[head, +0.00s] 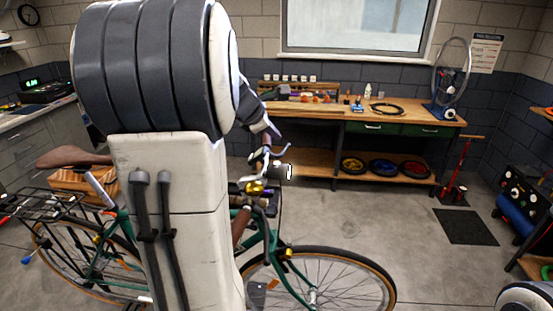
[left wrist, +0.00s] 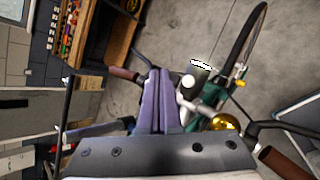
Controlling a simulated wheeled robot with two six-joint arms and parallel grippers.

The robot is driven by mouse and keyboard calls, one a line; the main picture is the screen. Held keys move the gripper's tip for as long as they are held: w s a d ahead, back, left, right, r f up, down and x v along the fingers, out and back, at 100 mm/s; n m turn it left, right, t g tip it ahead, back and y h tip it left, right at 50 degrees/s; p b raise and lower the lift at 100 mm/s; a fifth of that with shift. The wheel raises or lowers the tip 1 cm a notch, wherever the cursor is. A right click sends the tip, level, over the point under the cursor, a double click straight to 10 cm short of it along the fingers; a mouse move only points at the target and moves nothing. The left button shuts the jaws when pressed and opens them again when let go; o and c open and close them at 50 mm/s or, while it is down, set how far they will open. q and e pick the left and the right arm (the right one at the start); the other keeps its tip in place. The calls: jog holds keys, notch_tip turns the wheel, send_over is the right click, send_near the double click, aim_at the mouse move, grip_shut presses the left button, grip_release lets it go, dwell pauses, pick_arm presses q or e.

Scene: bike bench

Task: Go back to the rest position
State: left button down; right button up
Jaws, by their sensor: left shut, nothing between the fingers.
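My left arm fills the left middle of the head view. My left gripper (head: 272,127) shows past the arm's edge, above the bike's handlebar area. In the left wrist view its two fingers (left wrist: 159,75) lie together, shut and empty. The green bike (head: 271,240) stands behind my arm, its middle hidden. In the left wrist view the handlebar (left wrist: 205,108) and a brass bell (left wrist: 226,122) are close behind the fingers; I cannot tell the exact gap. My right gripper is out of view; only a rounded piece of my own body shows at the bottom right.
A wooden workbench (head: 400,115) with tools and coloured bins below stands at the back wall. A wheel stand (head: 447,85) is at its right end. A red floor pump (head: 460,170) and dark mat (head: 465,227) are to the right. Floor between bike and bench is clear.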

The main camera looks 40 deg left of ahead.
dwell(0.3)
pick_arm(q)
jog(key=s+d+f+m+g+h+b, duration=0.2)
jog(key=d+f+m, duration=0.3)
jog(key=d, duration=0.5)
jog(key=s+d+f+m+g+h+b, duration=0.1)
jog(key=s+d+f+m+b, duration=0.2)
jog(key=d+m, duration=0.55)
jog(key=s+d+f+m+g+h+b, duration=0.15)
jog(key=d+f+m, duration=0.3)
jog(key=d, duration=0.75)
jog(key=s+d+f+m+g+b, duration=0.1)
jog(key=s+d+f+m, duration=0.1)
jog(key=s+m, duration=0.4)
jog(key=s+d+f+m+g+y+b, duration=0.1)
jog(key=s+d+f+m+g, duration=0.1)
jog(key=s+f+m, duration=0.3)
jog(key=s+d+f+m+g+y+b, duration=0.1)
jog(key=s+d+f+m, duration=0.2)
jog(key=s+m, duration=0.3)
jog(key=s+f, duration=0.1)
jog(key=s, duration=0.2)
jog(key=shift+d+f+m+g+b, duration=0.2)
jog(key=shift+d+m+g+b, duration=0.05)
jog(key=shift+m+g+b, duration=0.15)
